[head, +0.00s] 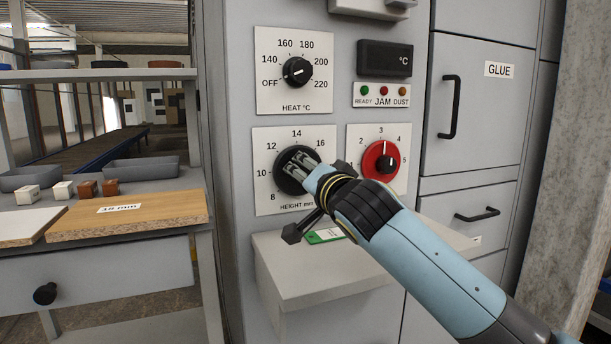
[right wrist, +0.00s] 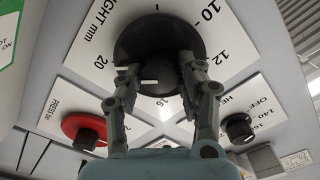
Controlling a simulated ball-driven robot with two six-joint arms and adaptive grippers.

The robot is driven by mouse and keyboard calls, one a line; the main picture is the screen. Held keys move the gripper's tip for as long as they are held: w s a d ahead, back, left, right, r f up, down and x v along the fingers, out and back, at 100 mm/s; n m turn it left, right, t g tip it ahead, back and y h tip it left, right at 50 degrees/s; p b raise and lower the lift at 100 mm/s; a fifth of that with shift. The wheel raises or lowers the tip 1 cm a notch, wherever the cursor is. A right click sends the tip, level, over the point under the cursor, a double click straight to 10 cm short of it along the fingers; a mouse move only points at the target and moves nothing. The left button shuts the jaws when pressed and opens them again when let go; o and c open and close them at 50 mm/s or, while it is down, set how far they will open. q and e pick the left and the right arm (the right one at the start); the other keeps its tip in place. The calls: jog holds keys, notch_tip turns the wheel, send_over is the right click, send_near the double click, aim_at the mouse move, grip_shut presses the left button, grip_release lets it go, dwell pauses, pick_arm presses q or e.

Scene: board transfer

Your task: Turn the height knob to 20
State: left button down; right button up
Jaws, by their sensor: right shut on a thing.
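The height knob (head: 283,178) is a round black dial on a white plate marked in mm, in the lower left of the panel. In the right wrist view the knob (right wrist: 140,35) fills the upper middle, with the 20 mark at its left and 12 at its right. My right gripper (head: 299,164) is shut on the knob, one finger on each side of its grip in the right wrist view (right wrist: 158,78). A short white line shows between the fingers; the exact value it points to is unclear. My left gripper is out of view.
The heat knob (head: 297,71) is above, and the red dial (head: 381,161) is close to the right. A grey ledge (head: 290,262) juts out below, with a green tag (head: 322,236) on it. A wooden board (head: 130,214) lies on the left bench.

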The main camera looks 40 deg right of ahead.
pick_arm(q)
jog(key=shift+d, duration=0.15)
pick_arm(e)
jog(key=shift+f, duration=0.25)
jog(key=o, duration=1.2)
jog(key=shift+r, duration=0.1)
jog(key=shift+c, duration=0.2)
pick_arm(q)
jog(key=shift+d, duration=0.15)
pick_arm(e)
jog(key=v, duration=1.2)
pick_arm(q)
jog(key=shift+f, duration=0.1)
pick_arm(e)
jog(key=shift+a, duration=0.1)
